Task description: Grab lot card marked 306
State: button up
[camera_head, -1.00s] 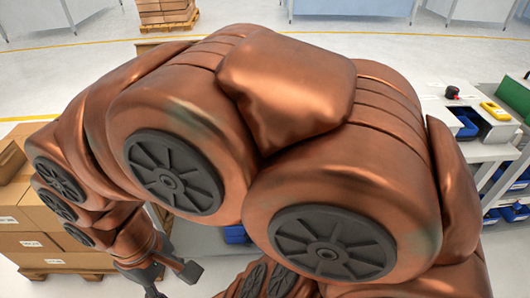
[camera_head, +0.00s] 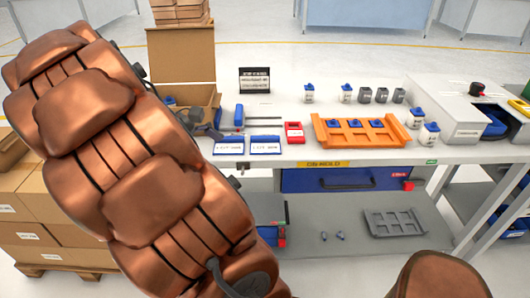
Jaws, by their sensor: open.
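Two white cards with blue backs, the left card (camera_head: 229,147) and the right card (camera_head: 265,145), stand side by side at the front left edge of the workbench. Both carry dark print too small to read, so I cannot tell which is marked 306. My copper-coloured arm fills the left of the view and hides what lies behind it. What looks like my grey gripper (camera_head: 206,127) shows partly past the arm's edge, just behind and left of the left card. It appears apart from the cards, and I see nothing held in it.
The workbench (camera_head: 300,166) holds an orange rack (camera_head: 358,131), a red block (camera_head: 293,132), a dark sign (camera_head: 254,80) and several small containers. An open cardboard box (camera_head: 187,100) stands behind the gripper. Stacked cartons (camera_head: 30,215) are at left. A blue drawer (camera_head: 340,180) is below the top.

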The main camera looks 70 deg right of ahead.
jog(key=d+f+n+g+b, duration=0.1)
jog(key=d+f+g+b, duration=0.25)
jog(key=d, duration=0.75)
jog(key=n+g+b, duration=0.2)
jog(key=b, duration=0.1)
send_near(270, 146)
jog(key=shift+s+a+r+t+h, duration=0.1)
jog(key=shift+s+t+h, duration=0.25)
jog(key=shift+s, duration=0.7)
jog(key=shift+d+r+b+x, duration=0.1)
jog(key=shift+r+b+x, duration=0.1)
jog(key=shift+x, duration=1.1)
jog(key=shift+d+r+b+x, duration=0.1)
jog(key=shift+b+x, duration=0.1)
jog(key=shift+x, duration=1.1)
jog(key=shift+d+r+b+x, duration=0.1)
jog(key=shift+b+x, duration=0.1)
jog(key=shift+x, duration=1.1)
jog(key=shift+c, duration=0.4)
jog(key=c, duration=1.1)
jog(key=shift+r, duration=0.1)
